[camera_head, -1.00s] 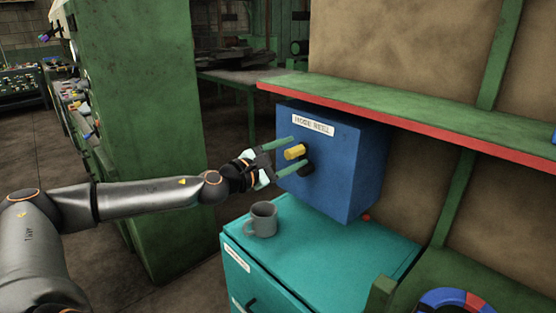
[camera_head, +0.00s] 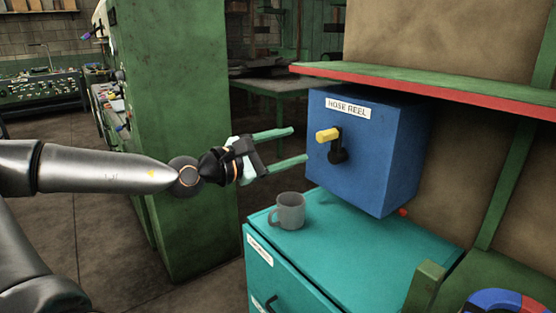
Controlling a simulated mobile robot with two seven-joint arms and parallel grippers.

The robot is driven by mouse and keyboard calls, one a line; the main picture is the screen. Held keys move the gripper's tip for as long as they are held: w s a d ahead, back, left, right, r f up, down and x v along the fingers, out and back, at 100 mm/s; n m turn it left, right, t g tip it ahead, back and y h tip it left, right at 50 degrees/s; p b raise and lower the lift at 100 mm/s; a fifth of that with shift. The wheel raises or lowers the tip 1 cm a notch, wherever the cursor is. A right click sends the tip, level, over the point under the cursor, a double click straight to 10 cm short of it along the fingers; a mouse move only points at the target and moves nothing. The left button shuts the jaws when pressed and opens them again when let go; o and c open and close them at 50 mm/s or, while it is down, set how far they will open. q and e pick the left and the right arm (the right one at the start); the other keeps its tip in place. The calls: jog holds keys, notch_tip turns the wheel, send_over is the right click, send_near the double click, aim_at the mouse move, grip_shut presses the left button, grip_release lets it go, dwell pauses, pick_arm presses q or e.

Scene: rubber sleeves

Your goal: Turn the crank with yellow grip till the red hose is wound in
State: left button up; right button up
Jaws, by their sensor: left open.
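The blue hose reel box (camera_head: 385,150) is on the wall under the shelf, with a "HOSE REEL" label on its front. Its black crank (camera_head: 338,150) has a yellow grip (camera_head: 327,135) that sits at the top, above the hub. A small red end (camera_head: 403,212), perhaps of the hose, shows at the box's lower right edge. My left gripper (camera_head: 299,145) is open and empty, its two green fingers pointing at the box just left of the crank, apart from the grip. My right gripper is not in view.
A grey mug (camera_head: 290,211) stands on the teal cabinet (camera_head: 350,255) below the box. A green shelf with a red edge (camera_head: 450,97) overhangs the box. A tall green cabinet (camera_head: 185,140) stands behind my left arm. A blue and red ring (camera_head: 500,300) lies at lower right.

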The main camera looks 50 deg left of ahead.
pick_arm(q)
jog(key=s, duration=0.2)
jog(key=shift+s+a+b, duration=0.1)
jog(key=shift+s+b, duration=0.2)
jog(key=shift+b, duration=0.05)
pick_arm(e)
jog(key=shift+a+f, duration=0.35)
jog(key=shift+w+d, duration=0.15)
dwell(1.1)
